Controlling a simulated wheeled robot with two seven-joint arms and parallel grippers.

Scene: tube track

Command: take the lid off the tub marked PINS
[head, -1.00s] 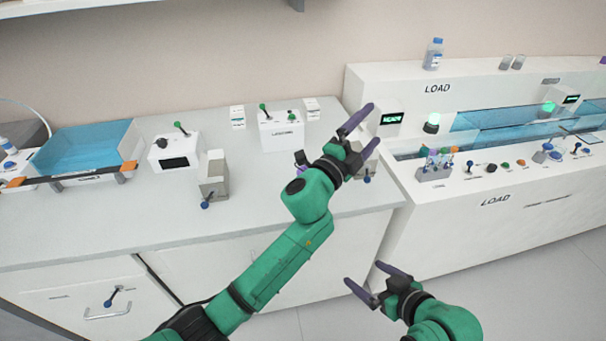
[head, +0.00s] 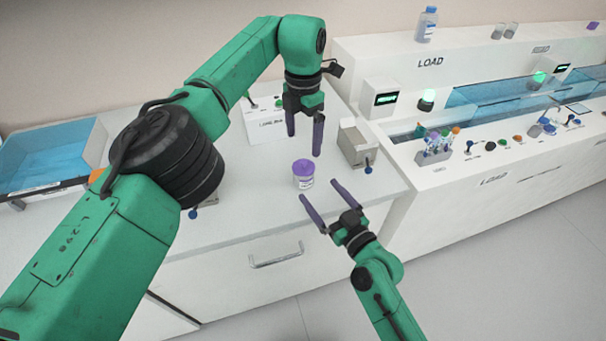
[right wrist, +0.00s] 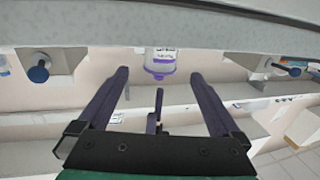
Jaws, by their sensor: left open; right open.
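A small white tub (head: 303,181) with a purple lid (head: 302,166) stands upright on the bench near its front edge. Its label is too small to read in the head view. My left gripper (head: 304,145) is open and empty, its fingers pointing down above and a little behind the lid. My right gripper (head: 318,190) is open, its fingers reaching toward the tub from the front, with no clear contact. In the right wrist view the tub (right wrist: 160,55) appears upside down, lid downward, beyond and between the open fingers.
A grey holder (head: 357,145) with a blue-knobbed lever stands right of the tub. A white box (head: 265,130) is behind, partly hidden by my left arm. A blue tray (head: 40,160) is at far left. A drawer handle (head: 275,256) is below the bench edge.

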